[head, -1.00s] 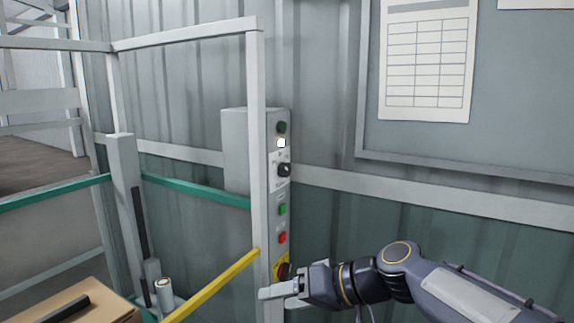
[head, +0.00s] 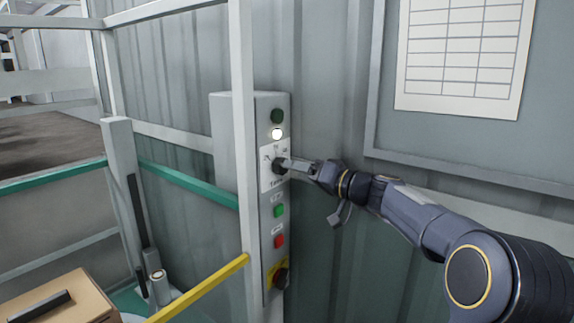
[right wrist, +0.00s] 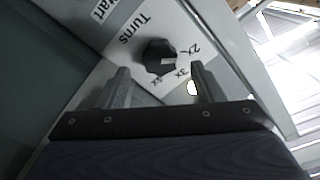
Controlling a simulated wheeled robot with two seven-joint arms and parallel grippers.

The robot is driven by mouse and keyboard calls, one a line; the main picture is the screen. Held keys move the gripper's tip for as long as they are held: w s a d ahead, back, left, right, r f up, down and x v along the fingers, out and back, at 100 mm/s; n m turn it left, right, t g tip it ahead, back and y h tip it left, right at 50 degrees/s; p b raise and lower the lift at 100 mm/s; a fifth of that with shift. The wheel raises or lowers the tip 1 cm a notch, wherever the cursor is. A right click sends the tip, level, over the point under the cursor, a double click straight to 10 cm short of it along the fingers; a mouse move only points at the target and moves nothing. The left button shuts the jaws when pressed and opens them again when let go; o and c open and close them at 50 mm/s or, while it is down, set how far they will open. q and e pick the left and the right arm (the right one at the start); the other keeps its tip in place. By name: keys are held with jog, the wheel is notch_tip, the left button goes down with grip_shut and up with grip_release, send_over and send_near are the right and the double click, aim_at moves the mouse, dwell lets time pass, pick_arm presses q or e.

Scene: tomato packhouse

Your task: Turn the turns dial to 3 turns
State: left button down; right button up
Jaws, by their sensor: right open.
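The turns dial is a black round knob (head: 279,166) on a white label plate on the control box. In the right wrist view the dial (right wrist: 159,56) carries a pale pointer mark on its right side, towards the 2x and 3x labels; I cannot tell exactly which it points at. "Turns" is printed beside it. My right gripper (head: 288,164) is at the dial, its fingers partly covering it. In the right wrist view the right gripper (right wrist: 160,78) is open, its fingers apart on either side below the knob. Contact is not clear. My left gripper is out of view.
The control box (head: 283,105) also carries a lit white lamp (head: 277,134), a green button (head: 279,210), a red button (head: 279,241) and a knob on yellow at the bottom. A white post (head: 243,130) stands just left. A yellow bar (head: 200,289) slants in front.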

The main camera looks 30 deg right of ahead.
aim_at(277, 167)
jog(key=shift+p+x, duration=0.6)
jog(key=shift+x, duration=1.65)
jog(key=shift+c, duration=0.4)
jog(key=c, duration=0.9)
jog(key=shift+m+b, duration=1.7)
jog(key=shift+m, duration=3.2)
